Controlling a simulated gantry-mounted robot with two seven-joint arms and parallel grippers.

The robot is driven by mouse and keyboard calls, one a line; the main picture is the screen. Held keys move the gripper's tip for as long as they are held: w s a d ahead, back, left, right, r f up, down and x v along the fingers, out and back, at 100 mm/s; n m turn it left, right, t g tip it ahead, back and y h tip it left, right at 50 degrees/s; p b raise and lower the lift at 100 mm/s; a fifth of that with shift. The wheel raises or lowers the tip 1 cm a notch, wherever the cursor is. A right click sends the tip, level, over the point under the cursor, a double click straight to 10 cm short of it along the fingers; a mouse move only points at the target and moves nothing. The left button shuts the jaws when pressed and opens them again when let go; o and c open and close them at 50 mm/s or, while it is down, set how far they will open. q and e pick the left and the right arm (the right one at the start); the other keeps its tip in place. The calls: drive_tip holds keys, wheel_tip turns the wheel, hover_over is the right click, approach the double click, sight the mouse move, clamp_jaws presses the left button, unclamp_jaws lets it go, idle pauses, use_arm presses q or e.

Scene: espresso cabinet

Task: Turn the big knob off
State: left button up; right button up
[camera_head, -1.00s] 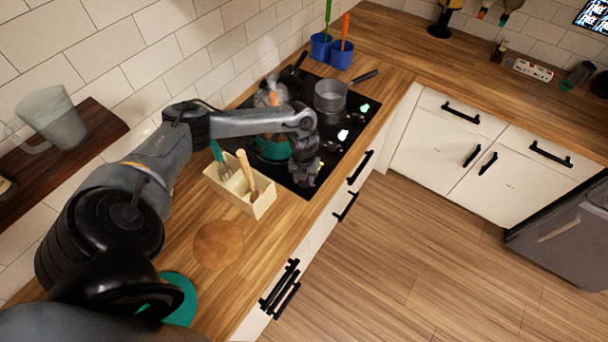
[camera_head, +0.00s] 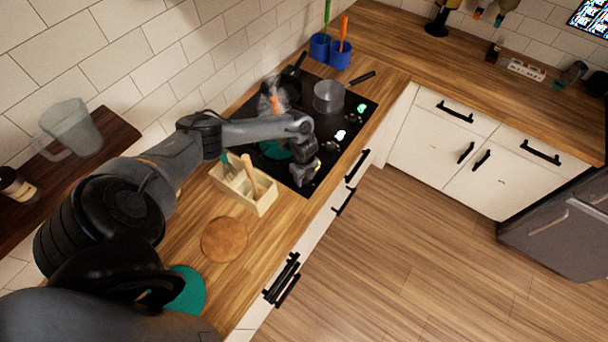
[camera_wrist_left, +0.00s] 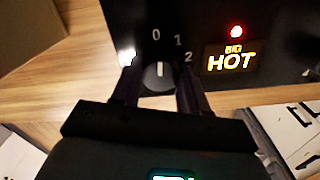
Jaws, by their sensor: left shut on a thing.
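The big knob (camera_wrist_left: 158,76) is on the black cooktop, with the marks 0, 1 and 2 around it. Its white pointer line points up, close to the 0. My left gripper (camera_head: 310,183) has its two fingers around the knob, one on each side, and is shut on it. In the left wrist view the gripper (camera_wrist_left: 158,88) is just below the marks. The "BIG HOT" label (camera_wrist_left: 230,61) and a red light (camera_wrist_left: 236,31) glow beside it. In the head view the gripper hides the knob. My right gripper is not in view.
A utensil box (camera_head: 262,203) stands near the front edge. A round brown board (camera_head: 224,239) lies nearer.

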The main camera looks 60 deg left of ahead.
sight(304, 179)
use_arm(q)
drive_tip(key=shift+r+n, duration=0.1)
drive_tip(key=shift+n, duration=0.5)
drive_tip(key=shift+p, duration=0.3)
drive_tip(key=o, duration=1.1)
drive_tip(key=shift+c, duration=0.2)
wheel_tip(304, 179, up, 11)
drive_tip(key=shift+d+f, duration=0.1)
drive_tip(key=shift+f, duration=0.1)
